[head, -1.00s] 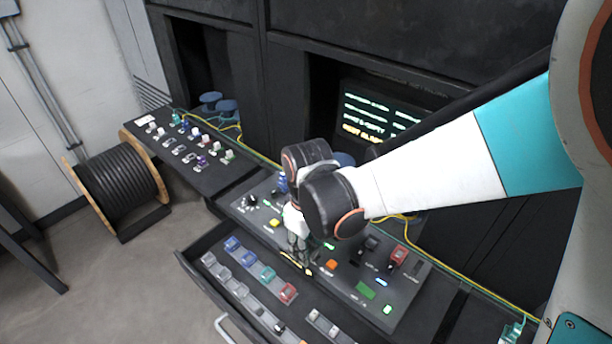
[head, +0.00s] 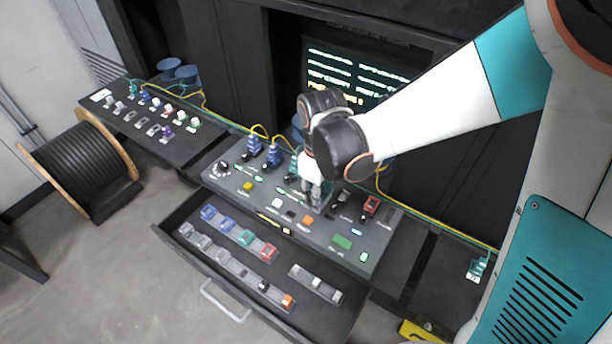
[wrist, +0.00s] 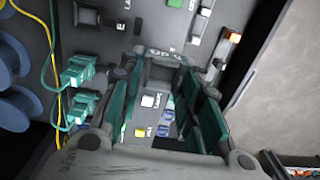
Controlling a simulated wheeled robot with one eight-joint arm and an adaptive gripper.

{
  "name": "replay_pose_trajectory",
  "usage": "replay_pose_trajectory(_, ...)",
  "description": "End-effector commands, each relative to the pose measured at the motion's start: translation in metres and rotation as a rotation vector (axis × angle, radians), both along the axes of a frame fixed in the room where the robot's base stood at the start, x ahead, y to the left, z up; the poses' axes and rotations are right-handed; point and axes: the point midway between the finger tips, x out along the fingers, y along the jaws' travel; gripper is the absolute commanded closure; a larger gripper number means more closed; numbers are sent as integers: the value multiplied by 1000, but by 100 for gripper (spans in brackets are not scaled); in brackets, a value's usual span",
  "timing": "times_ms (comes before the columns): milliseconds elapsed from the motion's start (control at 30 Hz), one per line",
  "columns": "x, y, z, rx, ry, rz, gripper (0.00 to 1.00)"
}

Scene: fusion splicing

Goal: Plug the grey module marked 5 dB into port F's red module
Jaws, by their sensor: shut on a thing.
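My gripper (head: 312,198) is over the middle of the sloping console (head: 225,180). In the wrist view its green-padded fingers (wrist: 160,82) are closed on a dark grey module (wrist: 160,70). Its marking is too small to read for sure, and the fingers hide much of it. I cannot tell whether it touches the console. A red module (head: 370,205) stands at the console's right, to the right of my gripper. Another red module (head: 268,253) lies in the open drawer. The port letters are not legible.
The open drawer (head: 170,226) holds several blue, green, clear and orange modules. Two blue plugs (head: 254,146) with yellow cables stand at the console's back left. A side shelf (head: 190,148) holds small parts. Green connectors (wrist: 78,72) and cables show left in the wrist view.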

Motion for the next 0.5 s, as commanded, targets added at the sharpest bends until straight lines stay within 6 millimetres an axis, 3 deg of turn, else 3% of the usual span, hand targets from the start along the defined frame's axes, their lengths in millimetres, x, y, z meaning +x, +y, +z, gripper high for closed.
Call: replay_pose_trajectory(500,14,-45,0,0,0,-3,86)
